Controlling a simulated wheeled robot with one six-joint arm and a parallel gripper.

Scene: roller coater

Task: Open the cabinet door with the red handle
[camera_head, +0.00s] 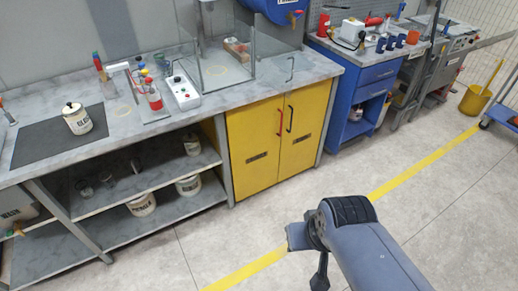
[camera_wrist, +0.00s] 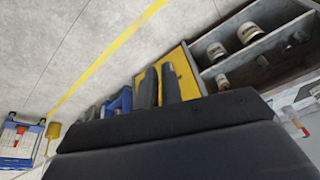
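The yellow cabinet (camera_head: 262,150) stands under the grey worktop in the head view, with both doors shut. The red handle (camera_head: 280,122) is upright on the left door, near the middle seam. A black handle (camera_head: 290,119) is on the right door beside it. My gripper (camera_wrist: 159,73) shows in the wrist view as two dark fingers with a narrow gap, empty. The yellow cabinet (camera_wrist: 187,75) appears behind the fingers there; the red handle cannot be made out. In the head view my arm is at lower right, in front of and apart from the cabinet.
Open shelves (camera_head: 150,185) with jars and pots are left of the cabinet. A blue drawer unit (camera_head: 352,90) stands to its right. The worktop (camera_head: 215,100) above holds bottles and a glass enclosure. The floor (camera_head: 220,235) before the cabinet is clear, with a yellow line (camera_head: 400,180).

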